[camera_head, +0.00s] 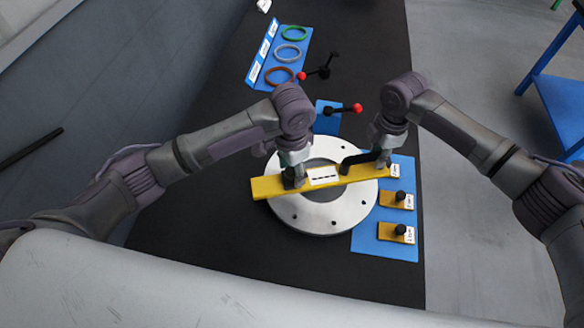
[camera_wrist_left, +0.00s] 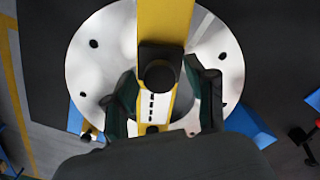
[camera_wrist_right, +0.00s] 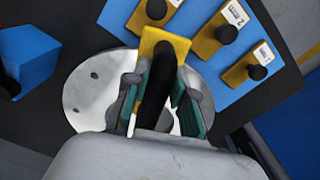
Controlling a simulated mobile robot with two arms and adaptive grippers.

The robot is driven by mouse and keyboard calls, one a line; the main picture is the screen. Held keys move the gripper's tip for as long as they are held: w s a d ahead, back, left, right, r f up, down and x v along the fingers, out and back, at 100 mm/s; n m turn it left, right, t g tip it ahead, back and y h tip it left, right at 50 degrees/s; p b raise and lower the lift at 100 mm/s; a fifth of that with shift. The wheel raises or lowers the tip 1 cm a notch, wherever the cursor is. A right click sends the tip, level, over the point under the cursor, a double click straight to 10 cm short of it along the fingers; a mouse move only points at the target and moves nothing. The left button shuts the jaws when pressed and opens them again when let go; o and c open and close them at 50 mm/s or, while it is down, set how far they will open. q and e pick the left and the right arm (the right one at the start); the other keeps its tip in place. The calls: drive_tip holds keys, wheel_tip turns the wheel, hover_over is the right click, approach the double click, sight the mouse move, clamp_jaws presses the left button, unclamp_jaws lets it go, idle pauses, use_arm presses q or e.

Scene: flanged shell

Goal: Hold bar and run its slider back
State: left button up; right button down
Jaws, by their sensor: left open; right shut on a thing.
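The yellow bar (camera_head: 267,187) lies across the pale metal ring (camera_head: 318,222). A white scale label (camera_head: 323,176) is on its face. My right gripper (camera_head: 382,160) is shut on the black handle (camera_head: 356,159) near the bar's right end; the handle also shows between the fingers in the right wrist view (camera_wrist_right: 157,85). My left gripper (camera_head: 293,180) is open, low over the left part of the bar. In the left wrist view, a black round knob (camera_wrist_left: 160,68), apparently the slider's, is between its spread fingers; I cannot tell whether they touch it.
Red-knobbed levers (camera_head: 340,109) stand behind the ring. Several coloured rings lie on a blue board (camera_head: 262,62) farther back. The dark table (camera_head: 190,230) is clear on the left.

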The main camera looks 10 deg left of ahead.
sight(292, 170)
use_arm(q)
wheel_tip(292, 170, up, 12)
use_arm(e)
drive_tip(key=shift+s+a, duration=0.1)
idle(0.4)
drive_tip(key=c, duration=0.9)
unclamp_jaws()
drive_tip(key=shift+r, duration=0.1)
